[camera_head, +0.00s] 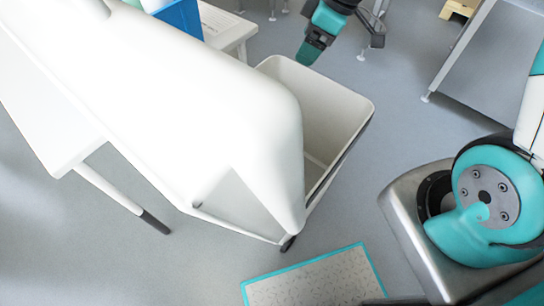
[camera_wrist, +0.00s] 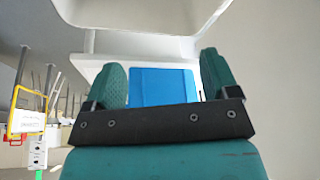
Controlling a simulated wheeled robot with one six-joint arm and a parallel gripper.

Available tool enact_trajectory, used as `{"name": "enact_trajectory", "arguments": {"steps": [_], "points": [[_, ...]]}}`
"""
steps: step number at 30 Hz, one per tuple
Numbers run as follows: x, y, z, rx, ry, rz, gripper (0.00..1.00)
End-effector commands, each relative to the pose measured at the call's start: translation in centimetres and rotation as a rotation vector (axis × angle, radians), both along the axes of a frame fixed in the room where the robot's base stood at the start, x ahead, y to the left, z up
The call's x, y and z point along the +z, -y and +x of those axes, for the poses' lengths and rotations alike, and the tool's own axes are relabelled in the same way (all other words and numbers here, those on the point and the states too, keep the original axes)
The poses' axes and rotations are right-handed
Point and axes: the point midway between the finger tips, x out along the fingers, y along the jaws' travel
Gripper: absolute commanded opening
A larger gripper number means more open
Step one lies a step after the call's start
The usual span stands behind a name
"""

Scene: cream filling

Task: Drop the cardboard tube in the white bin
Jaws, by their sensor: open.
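The white bin (camera_head: 338,98) stands on the floor near the centre of the head view, open at the top. A large white body in front hides its left side and part of its inside. My gripper (camera_head: 308,50) hangs by the bin's far rim in the head view, pointing down. In the wrist view its two teal fingers (camera_wrist: 162,68) stand apart with nothing between them. No cardboard tube shows in either view; the part of the bin's inside that I can see looks empty.
A blue box (camera_head: 182,18) sits at the top left by a white table (camera_head: 228,26); a blue panel (camera_wrist: 165,84) shows beyond my fingers. A grey-topped platform with teal edges (camera_head: 318,281) lies at the bottom. Grey floor is clear right of the bin.

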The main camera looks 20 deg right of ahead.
Motion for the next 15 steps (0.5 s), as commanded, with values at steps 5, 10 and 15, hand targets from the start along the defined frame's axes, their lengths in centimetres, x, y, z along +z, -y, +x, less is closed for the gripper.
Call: {"name": "enact_trajectory", "arguments": {"steps": [5, 10, 15], "points": [[3.3, 1.1, -0.6, -0.001, 0.003, 0.000, 0.80], [4.7, 1.7, -1.0, 0.000, 0.001, 0.000, 0.80], [5.0, 1.8, -1.1, 0.000, 0.000, 0.001, 0.80]]}}
